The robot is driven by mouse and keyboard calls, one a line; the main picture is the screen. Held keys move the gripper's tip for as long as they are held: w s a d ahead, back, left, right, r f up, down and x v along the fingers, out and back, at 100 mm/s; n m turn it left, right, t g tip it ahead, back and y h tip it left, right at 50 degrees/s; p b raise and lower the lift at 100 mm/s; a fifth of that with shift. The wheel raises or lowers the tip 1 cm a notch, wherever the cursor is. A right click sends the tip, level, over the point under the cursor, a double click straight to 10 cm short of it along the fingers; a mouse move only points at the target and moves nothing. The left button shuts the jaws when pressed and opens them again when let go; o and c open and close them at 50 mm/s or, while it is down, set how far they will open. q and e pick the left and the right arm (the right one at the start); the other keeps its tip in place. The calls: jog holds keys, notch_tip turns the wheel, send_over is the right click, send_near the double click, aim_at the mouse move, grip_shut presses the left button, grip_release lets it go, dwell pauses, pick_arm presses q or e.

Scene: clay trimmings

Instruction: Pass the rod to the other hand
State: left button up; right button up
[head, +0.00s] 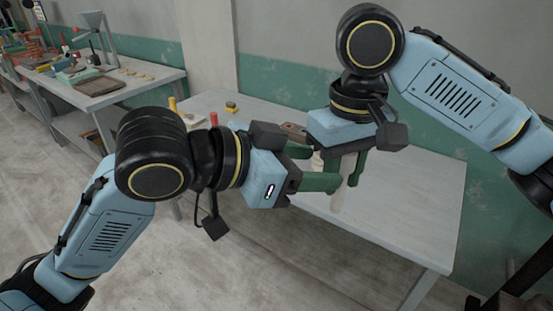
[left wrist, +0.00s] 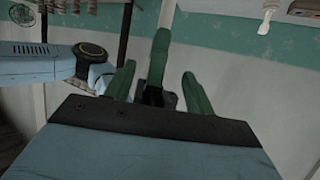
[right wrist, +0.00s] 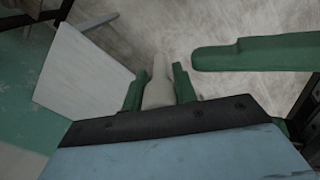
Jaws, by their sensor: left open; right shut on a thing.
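The pale rod (head: 338,200) hangs roughly upright, its lower end below the fingers in the head view. My right gripper (head: 338,172) points down and is shut on the rod, which also shows between its green fingers in the right wrist view (right wrist: 158,86). My left gripper (head: 323,168) comes in from the left with its green fingers apart, close beside the rod. In the left wrist view (left wrist: 157,82) a green finger of the right gripper stands between the left fingers, and I cannot make out the rod there. The rod's upper part is hidden by the right gripper.
A pale table (head: 415,205) lies beneath both grippers, its right part clear. Another bench with a tray (head: 98,86) and tools stands at the back left. A green-and-grey wall runs behind.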

pick_arm(q)
jog(key=shift+x, duration=1.85)
jog(key=shift+a, duration=0.1)
jog(key=c, duration=1.1)
jog(key=shift+o, duration=0.2)
pick_arm(e)
jog(key=o, duration=1.1)
